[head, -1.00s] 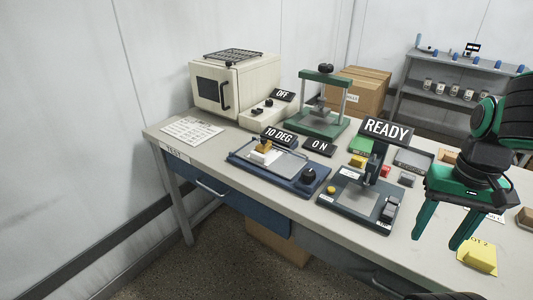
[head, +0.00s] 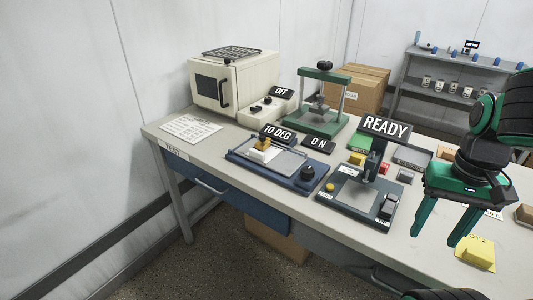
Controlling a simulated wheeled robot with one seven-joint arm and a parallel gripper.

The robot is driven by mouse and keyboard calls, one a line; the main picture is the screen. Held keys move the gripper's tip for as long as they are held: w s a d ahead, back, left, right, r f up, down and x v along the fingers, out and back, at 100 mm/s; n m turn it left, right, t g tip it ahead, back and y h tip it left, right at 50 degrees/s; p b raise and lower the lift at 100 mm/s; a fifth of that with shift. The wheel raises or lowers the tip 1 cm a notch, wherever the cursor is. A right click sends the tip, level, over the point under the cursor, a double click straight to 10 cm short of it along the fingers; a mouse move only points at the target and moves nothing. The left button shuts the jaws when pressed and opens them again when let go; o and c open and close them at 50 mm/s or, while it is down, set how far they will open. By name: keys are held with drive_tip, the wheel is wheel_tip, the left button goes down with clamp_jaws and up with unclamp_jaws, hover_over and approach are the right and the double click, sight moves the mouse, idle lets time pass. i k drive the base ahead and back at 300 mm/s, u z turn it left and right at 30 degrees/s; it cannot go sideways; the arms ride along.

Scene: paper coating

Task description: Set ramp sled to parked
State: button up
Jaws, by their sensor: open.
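The ramp unit is a blue base (head: 238,155) with a pale plate and a dark knob (head: 307,173), on the table left of centre. The ramp sled (head: 262,155), a small white block with a yellow-orange top, sits on the plate's left part. A "10 DEG" sign (head: 279,134) stands just behind it, and an "ON" sign (head: 319,143) to its right. My gripper (head: 436,238) is green, open and empty. Its fingers point down at the table's front right, well right of the ramp unit and apart from it.
A "READY" device (head: 335,207) stands between the ramp unit and my gripper. A green press (head: 322,125) and a cream oven (head: 222,85) stand behind. A yellow block (head: 475,250) lies right of my gripper. Small coloured blocks lie near the table's middle.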

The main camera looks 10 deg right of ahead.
sight(264, 142)
drive_tip(key=k, duration=1.2)
drive_tip(key=u, duration=0.45)
drive_tip(key=i, duration=1.85)
drive_tip(key=z, duration=0.45)
